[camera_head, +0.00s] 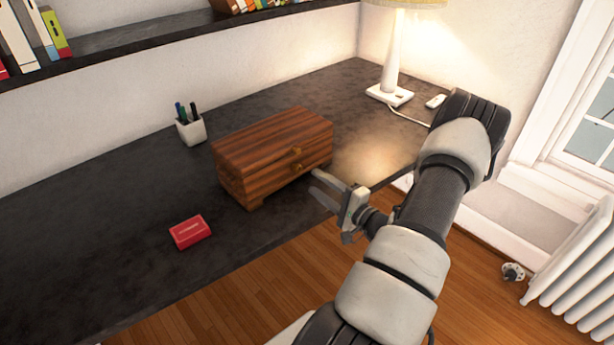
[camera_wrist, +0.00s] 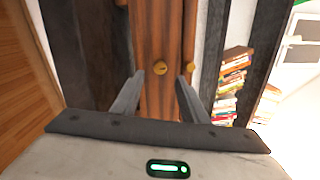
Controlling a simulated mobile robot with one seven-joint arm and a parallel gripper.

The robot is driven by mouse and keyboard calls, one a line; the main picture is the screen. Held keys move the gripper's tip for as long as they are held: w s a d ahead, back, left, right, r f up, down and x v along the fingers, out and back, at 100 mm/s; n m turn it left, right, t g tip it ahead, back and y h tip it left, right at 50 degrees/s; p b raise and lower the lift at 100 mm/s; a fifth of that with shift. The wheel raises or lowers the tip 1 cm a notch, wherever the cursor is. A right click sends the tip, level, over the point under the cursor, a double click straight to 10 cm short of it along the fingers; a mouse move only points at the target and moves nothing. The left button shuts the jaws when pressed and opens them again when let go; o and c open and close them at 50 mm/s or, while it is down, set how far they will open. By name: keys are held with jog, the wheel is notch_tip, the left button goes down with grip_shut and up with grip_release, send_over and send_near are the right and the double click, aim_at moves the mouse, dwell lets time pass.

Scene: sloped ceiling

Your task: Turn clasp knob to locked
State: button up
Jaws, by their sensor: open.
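A striped brown wooden box (camera_head: 245,152) stands closed on the dark desk, with two brass knobs on its front. The upper brass knob (camera_head: 296,151) sits above the lower brass knob (camera_head: 298,166). In the wrist view, a larger round knob (camera_wrist: 160,68) with a dark mark shows between my finger lines, and a smaller knob (camera_wrist: 190,67) lies to its right. I cannot tell for sure which is the clasp knob or its setting. My gripper (camera_head: 315,182) is open and empty, in front of the box; it also shows in the wrist view (camera_wrist: 161,78), apart from the knobs.
A red box (camera_head: 190,232) lies on the desk (camera_head: 95,240) near its front edge. A lamp (camera_head: 391,70) and a small white object (camera_head: 435,101) are at the back right. The desk's left part is clear.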

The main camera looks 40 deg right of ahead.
jog(key=s, duration=1)
jog(key=shift+d, duration=0.4)
